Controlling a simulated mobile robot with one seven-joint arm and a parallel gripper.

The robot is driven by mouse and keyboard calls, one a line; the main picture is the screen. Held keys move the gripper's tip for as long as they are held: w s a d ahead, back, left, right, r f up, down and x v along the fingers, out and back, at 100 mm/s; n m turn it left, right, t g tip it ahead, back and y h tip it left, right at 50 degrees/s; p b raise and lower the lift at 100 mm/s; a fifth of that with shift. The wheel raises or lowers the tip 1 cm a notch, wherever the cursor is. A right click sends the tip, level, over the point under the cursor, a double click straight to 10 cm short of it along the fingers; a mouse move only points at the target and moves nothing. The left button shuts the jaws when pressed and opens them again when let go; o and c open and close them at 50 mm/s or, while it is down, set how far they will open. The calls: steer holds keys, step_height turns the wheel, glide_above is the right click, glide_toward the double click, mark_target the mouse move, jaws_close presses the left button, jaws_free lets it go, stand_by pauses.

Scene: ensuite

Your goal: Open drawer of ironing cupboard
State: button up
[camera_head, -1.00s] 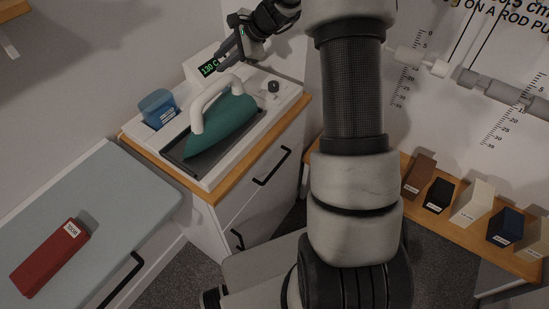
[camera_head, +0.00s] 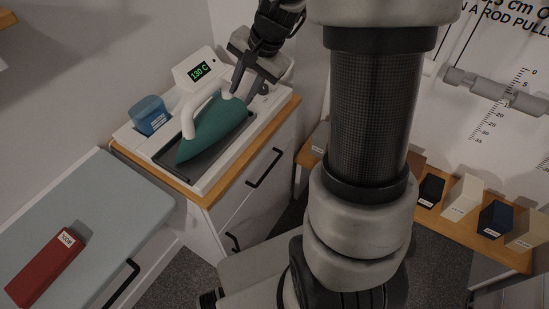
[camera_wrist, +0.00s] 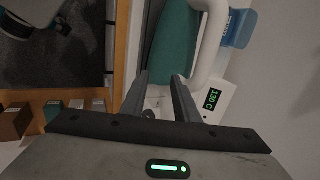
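The ironing cupboard (camera_head: 205,226) is a white cabinet with a wooden top, left of centre in the head view. Its upper drawer (camera_head: 240,196) is shut and has a black bar handle (camera_head: 265,168). A dark bar beside the wooden edge in the wrist view (camera_wrist: 110,40) looks like this handle. My gripper (camera_head: 243,88) is over the cupboard top near the rear of the green iron (camera_head: 212,130), above and behind the handle and apart from it. In the wrist view its two fingers (camera_wrist: 160,80) are spread with nothing held. Whether they touch the iron is unclear.
The iron stands in a white station with a display (camera_head: 199,71) and a blue container (camera_head: 149,115). An ironing board or lid (camera_head: 75,200) with a red block (camera_head: 45,268) is at left. A wooden shelf with several blocks (camera_head: 462,196) is at right. Floor shows before the drawers.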

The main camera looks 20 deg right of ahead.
steer(key=g+h, duration=0.2)
glide_toward(273, 164)
steer(key=f, duration=0.2)
steer(key=f+b, duration=0.1)
steer(key=f, duration=0.1)
steer(key=w+f+b, duration=0.1)
steer(key=f, duration=0.2)
steer(key=shift+w+a+f, duration=0.1)
steer(key=shift+w+a, duration=0.05)
steer(key=shift+a, duration=0.1)
jaws_close()
